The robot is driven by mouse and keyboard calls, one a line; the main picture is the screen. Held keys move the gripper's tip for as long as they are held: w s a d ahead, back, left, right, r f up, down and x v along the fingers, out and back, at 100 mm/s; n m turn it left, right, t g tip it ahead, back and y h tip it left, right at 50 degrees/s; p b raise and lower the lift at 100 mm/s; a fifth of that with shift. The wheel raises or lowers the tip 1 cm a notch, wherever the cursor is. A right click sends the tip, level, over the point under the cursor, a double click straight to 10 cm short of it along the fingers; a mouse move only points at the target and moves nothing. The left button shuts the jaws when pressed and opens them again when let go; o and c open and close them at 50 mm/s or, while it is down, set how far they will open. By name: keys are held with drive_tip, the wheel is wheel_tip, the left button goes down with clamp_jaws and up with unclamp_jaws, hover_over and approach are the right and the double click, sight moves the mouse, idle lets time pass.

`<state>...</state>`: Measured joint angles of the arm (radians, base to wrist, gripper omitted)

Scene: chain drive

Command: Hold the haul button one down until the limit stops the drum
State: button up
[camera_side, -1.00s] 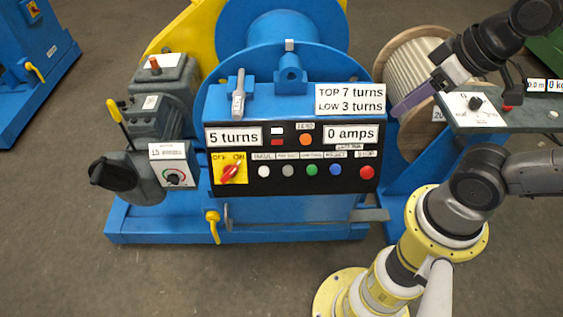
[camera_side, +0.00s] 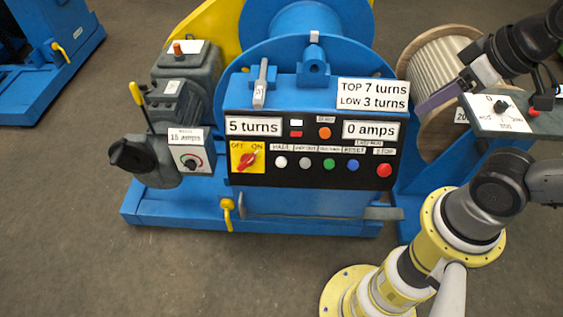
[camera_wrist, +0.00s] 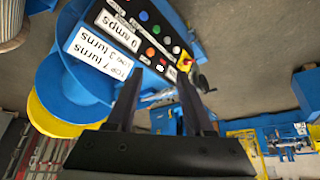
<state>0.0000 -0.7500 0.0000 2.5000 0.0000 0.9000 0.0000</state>
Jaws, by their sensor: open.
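The white haul button (camera_side: 281,162) is at the left end of the button row on the black control panel (camera_side: 300,178). Nothing touches it. The displays read 5 turns (camera_side: 253,126) and 0 amps (camera_side: 374,130). A plate gives TOP 7 turns, LOW 3 turns (camera_side: 373,93). The blue drum (camera_side: 300,20) is behind the panel. My gripper (camera_side: 420,108) is to the right of the panel, beside the rope reel. In the wrist view my gripper (camera_wrist: 159,73) is open and empty, its fingers apart, with the panel upside down beyond them.
Other buttons fill the row, ending in a red stop button (camera_side: 384,170). A red OFF/ON switch (camera_side: 248,159) is left of the haul button. A lever (camera_side: 261,84) stands on top of the housing. The rope reel (camera_side: 437,70) and a small dial board (camera_side: 503,115) are at right.

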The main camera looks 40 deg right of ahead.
clamp_jaws()
idle(1.5)
